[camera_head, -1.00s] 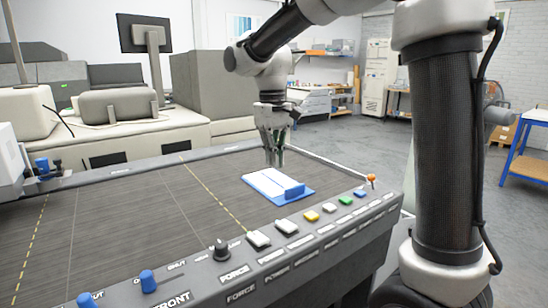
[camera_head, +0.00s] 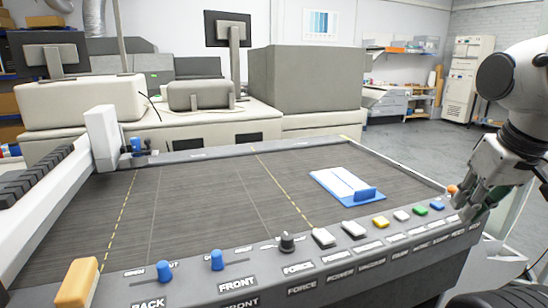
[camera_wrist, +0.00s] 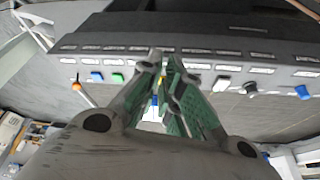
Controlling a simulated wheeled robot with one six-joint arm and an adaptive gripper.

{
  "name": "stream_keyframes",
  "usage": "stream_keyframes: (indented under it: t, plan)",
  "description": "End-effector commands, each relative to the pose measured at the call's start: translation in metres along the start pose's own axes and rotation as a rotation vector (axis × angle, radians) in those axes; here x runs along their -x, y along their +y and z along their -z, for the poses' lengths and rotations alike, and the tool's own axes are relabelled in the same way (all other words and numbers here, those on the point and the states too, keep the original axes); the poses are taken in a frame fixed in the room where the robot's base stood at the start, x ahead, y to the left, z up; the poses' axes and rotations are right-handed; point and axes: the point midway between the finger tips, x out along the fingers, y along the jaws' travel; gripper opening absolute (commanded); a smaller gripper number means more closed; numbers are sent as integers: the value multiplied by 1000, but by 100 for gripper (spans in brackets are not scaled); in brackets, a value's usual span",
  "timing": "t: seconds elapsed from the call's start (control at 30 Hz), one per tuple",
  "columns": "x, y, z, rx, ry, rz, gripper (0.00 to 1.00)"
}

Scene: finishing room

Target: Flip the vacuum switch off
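The control panel (camera_head: 330,268) runs along the front edge of the dark table (camera_head: 220,200). It carries a black knob (camera_head: 287,243), two white rocker switches (camera_head: 323,237) (camera_head: 354,230), a yellow button (camera_head: 380,222), another white one (camera_head: 402,215), a green one (camera_head: 421,209) and a blue one (camera_head: 437,205). My gripper (camera_head: 468,212) is over the panel's right end, by the orange-tipped lever (camera_head: 452,189). In the wrist view its fingertips (camera_wrist: 164,56) come together with nothing seen between them, in front of the button row.
A blue-and-white plate (camera_head: 345,184) lies on the table's right side. Two blue slider knobs (camera_head: 164,271) (camera_head: 217,260) and an orange block (camera_head: 77,284) are at the panel's left. A white gantry (camera_head: 103,138) stands at the left. The table's middle is clear.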

Motion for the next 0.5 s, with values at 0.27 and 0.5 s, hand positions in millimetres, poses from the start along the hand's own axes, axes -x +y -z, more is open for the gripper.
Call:
stream_keyframes:
  t: [0.27, 0.5]
  plan:
    - [-16, -10, 3, 44, -71, 15, 52]
    - [-68, -57, 53, 201, -288, 46, 52]
